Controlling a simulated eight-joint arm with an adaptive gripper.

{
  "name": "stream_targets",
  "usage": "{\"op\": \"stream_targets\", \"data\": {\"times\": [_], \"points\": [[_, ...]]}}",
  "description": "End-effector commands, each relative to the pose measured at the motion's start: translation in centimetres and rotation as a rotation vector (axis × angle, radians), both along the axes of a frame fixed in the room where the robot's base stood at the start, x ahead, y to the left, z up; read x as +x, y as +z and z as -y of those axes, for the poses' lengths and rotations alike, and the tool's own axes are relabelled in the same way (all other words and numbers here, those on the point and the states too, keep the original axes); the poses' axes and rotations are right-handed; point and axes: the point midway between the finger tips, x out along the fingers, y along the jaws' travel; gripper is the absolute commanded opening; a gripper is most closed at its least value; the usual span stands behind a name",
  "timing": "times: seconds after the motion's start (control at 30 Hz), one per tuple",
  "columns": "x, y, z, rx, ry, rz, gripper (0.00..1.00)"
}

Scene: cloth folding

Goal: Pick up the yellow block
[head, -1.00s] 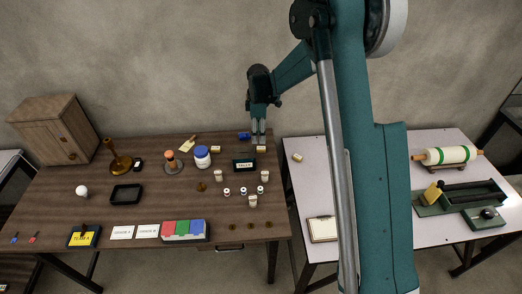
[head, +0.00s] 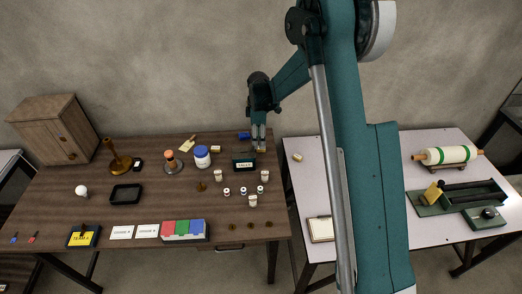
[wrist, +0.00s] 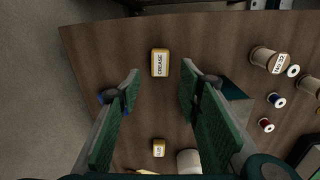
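A small block with yellow sides and a pale top marked GREASE (wrist: 160,63) lies on the brown table. It shows in the wrist view between and beyond my fingers, apart from both. In the head view this block (head: 262,150) is partly hidden behind the fingertips. My gripper (head: 259,150) points down just above it. The wrist view shows my gripper (wrist: 157,85) open, its green pads wide apart with nothing held. A second, similar yellow-sided block (wrist: 159,148) lies nearer the bottom of the wrist view. It also shows in the head view (head: 216,149).
The dark labelled box (head: 244,163) stands close in front of my gripper. Spools (wrist: 262,57) stand to the right in the wrist view. A blue item (head: 244,135) and a blue-lidded jar (head: 202,156) are nearby. A yellow piece (head: 433,192) sits on the green device at right.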

Motion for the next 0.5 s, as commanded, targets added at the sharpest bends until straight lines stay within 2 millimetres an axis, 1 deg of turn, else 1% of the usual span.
{"op": "stream_targets", "data": {"times": [0.1,0.3,0.4,0.5], "points": [[0.0,-1.4,0.0,0.000,0.000,0.000,0.35],[0.0,-3.6,0.0,0.000,0.000,0.001,0.35],[0.0,-4.2,0.0,0.001,0.000,0.001,0.35],[0.0,-4.4,0.0,0.001,0.000,0.001,0.35]]}}
